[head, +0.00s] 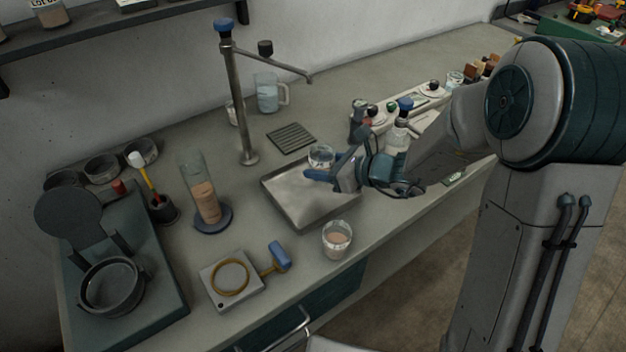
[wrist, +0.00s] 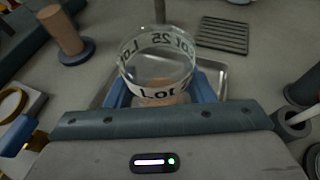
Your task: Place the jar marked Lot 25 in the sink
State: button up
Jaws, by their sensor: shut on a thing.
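My gripper (head: 322,173) is shut on a clear glass jar (head: 321,155), held upright above the far right part of the shallow metal sink (head: 293,203). In the wrist view the jar (wrist: 157,60) sits between the blue fingers of my gripper (wrist: 162,90). Its white band reads "Lot" at the front, and "Lot 25" shows reversed through the glass. The sink rim (wrist: 222,72) shows behind and beside the jar. The fingers hide part of the jar's lower half. I cannot tell the gap between the jar and the sink floor.
A glass with pinkish contents (head: 337,239) stands at the counter's front edge. A tall faucet (head: 245,110) and ribbed drain mat (head: 290,138) are behind the sink. A bottle (head: 397,138) stands to the right, near my arm. The sink's left part is clear.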

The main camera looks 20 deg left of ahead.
aim_at(311, 191)
jog(key=a+f, duration=0.1)
jog(key=a, duration=0.1)
jog(key=shift+a+f, duration=0.35)
jog(key=shift+f, duration=1.95)
jog(key=shift+f, duration=0.2)
jog(key=o, duration=1)
jog(key=shift+r, duration=0.15)
jog(key=shift+r+p, duration=0.15)
jog(key=shift+p, duration=0.15)
jog(key=b+v, duration=0.1)
jog(key=v, duration=1.1)
